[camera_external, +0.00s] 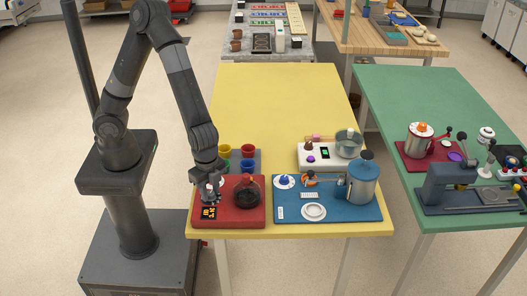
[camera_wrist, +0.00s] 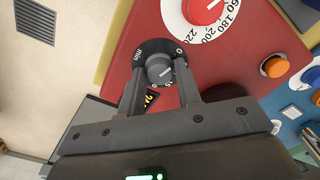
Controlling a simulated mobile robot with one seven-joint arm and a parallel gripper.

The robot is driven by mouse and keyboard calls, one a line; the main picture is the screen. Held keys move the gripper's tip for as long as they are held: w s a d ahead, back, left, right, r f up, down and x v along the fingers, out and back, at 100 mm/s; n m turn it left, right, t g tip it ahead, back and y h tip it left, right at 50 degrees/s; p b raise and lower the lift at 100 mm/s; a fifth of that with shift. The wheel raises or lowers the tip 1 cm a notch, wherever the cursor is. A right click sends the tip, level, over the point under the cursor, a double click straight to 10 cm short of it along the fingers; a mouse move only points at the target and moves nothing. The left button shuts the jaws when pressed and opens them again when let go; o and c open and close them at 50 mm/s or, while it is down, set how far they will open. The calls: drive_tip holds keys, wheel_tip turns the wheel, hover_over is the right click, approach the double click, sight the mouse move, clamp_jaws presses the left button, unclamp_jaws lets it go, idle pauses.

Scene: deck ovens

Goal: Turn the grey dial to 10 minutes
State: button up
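The grey dial (camera_wrist: 160,70) sits on a black ring scale (camera_wrist: 153,49) marked "min" on a red panel (camera_wrist: 122,42). A white pointer line shows on the dial; numbers around it are partly hidden, with 0 and what looks like 15 readable. My gripper (camera_wrist: 160,80) has one finger on each side of the dial, with a small gap seeming to show at the right finger. I cannot tell if either finger touches it. In the external view my gripper (camera_external: 208,188) is low over the left part of the red panel (camera_external: 232,221) and hides the dial.
A red dial (camera_wrist: 203,10) with a white temperature scale and an orange button (camera_wrist: 275,67) are close by. A yellow-digit display (camera_external: 208,212) is at the panel's front left. A dark round vessel (camera_external: 247,193) stands to the right. A blue board (camera_external: 345,213) lies further right.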

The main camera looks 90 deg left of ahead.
drive_tip(key=c, duration=0.5)
drive_tip(key=shift+o, duration=0.2)
drive_tip(key=shift+m, duration=0.3)
drive_tip(key=m, duration=0.9)
drive_tip(key=shift+m, duration=2.2)
drive_tip(key=o, duration=1)
drive_tip(key=shift+c, duration=0.2)
